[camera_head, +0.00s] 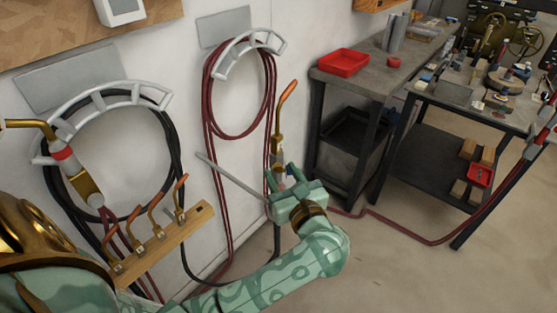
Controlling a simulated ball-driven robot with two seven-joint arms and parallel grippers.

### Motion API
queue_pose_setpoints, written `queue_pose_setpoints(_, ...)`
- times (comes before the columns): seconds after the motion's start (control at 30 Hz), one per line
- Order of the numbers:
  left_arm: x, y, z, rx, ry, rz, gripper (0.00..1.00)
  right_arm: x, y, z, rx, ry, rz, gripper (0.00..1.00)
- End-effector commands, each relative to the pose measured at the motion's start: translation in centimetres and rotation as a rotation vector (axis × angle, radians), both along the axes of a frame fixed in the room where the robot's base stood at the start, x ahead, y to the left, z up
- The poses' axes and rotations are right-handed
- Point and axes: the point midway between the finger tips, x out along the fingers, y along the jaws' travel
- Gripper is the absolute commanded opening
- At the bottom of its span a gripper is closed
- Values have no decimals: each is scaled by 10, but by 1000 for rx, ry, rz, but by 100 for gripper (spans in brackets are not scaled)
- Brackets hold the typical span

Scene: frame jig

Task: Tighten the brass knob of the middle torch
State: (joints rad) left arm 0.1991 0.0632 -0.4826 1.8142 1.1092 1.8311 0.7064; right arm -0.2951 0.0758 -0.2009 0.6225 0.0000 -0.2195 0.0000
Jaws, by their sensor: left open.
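The middle torch (278,150) stands upright in front of the wall, with a bent copper tip at the top and a brass body below. My left gripper (282,178) is at its lower end, with its teal fingers open on either side of the torch's lower part. I cannot tell whether the fingers touch it. The brass knob is too small and too covered by the fingers to make out. Another torch (82,180) with a red band hangs at the left. My right gripper is not in view.
A wooden rack (160,237) with several copper tips is at the lower left. A grey rod (230,180) reaches from the wall toward my gripper. Hoses hang on wall hooks (252,40). A workbench (365,84) with a red tray (343,62) stands right; floor before it is mostly clear.

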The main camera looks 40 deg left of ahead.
Motion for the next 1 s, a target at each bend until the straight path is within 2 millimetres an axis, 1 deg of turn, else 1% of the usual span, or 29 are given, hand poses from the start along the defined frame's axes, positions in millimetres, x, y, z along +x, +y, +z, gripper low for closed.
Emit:
queue_pose_setpoints(0.33, -1, 1, -1, -1, 1, -1, 43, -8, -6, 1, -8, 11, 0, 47)
queue_pose_setpoints(0.37, -1, 1, -1, 0, 1, -1, 37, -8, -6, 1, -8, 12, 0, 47)
queue_pose_setpoints(0.4, -1, 1, -1, 0, 1, -1, 26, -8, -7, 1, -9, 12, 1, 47)
queue_pose_setpoints(0.5, -1, 1, 0, 0, 1, -1, 0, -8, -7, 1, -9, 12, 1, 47)
queue_pose_setpoints(0.77, 0, 1, 0, 9, 9, -1, 0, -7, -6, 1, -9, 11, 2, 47)
queue_pose_setpoints(1.0, -1, 1, -1, 73, 67, 0, 0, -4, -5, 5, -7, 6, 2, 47)
